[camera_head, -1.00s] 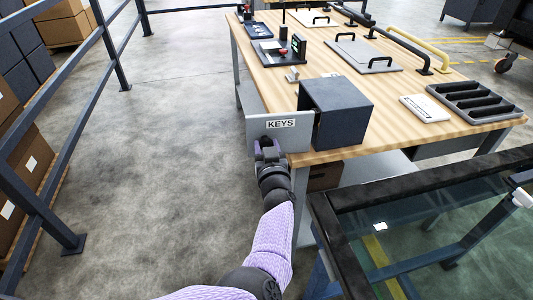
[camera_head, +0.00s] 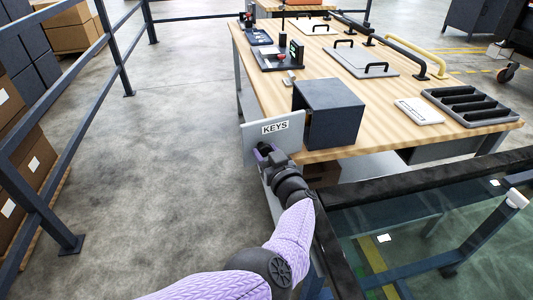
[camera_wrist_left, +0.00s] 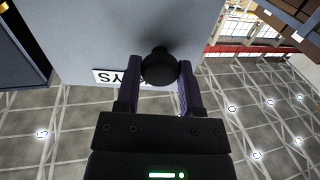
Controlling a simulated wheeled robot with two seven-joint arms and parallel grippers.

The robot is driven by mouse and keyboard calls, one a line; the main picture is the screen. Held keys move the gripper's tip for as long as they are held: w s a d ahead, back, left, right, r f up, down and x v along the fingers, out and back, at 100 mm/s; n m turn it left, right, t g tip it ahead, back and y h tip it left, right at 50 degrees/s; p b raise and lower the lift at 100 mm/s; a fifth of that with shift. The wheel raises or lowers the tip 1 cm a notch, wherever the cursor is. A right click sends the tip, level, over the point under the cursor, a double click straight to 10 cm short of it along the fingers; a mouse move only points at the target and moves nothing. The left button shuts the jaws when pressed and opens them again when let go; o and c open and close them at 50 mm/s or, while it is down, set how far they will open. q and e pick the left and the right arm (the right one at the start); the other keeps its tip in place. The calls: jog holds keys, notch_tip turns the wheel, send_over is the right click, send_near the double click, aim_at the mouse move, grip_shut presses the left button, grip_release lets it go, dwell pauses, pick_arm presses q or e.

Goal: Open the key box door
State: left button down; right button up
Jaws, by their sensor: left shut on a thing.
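The key box (camera_head: 334,112) is a dark grey box on the near left corner of the wooden workbench. Its light grey door (camera_head: 254,140), with a white KEYS label (camera_head: 275,127), stands swung out to the left of the box. My left gripper (camera_head: 263,152) is at the lower outer part of the door. In the left wrist view its fingers (camera_wrist_left: 160,85) are shut on the round black knob (camera_wrist_left: 158,68), in front of the door panel (camera_wrist_left: 130,28). The inside of the box is hidden from the head view. My right gripper is not in view.
The bench (camera_head: 372,140) carries a black slotted tray (camera_head: 470,104), a white slab (camera_head: 419,111) and a grey plate with a handle (camera_head: 360,60). A dark-framed glass panel (camera_head: 400,215) is close at lower right. A railing (camera_head: 60,165) stands left; open floor (camera_head: 165,150) lies between.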

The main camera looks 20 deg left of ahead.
aim_at(267, 123)
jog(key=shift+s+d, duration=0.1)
pick_arm(q)
jog(key=c, duration=0.7)
grip_release()
jog(key=shift+f, duration=0.1)
jog(key=o, duration=0.5)
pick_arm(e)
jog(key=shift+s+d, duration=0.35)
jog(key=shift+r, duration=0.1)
pick_arm(q)
notch_tip(267, 123, up, 9)
jog(key=p, duration=0.7)
jog(key=shift+f, duration=0.15)
jog(key=shift+r+p, duration=0.55)
jog(key=shift+r, duration=0.15)
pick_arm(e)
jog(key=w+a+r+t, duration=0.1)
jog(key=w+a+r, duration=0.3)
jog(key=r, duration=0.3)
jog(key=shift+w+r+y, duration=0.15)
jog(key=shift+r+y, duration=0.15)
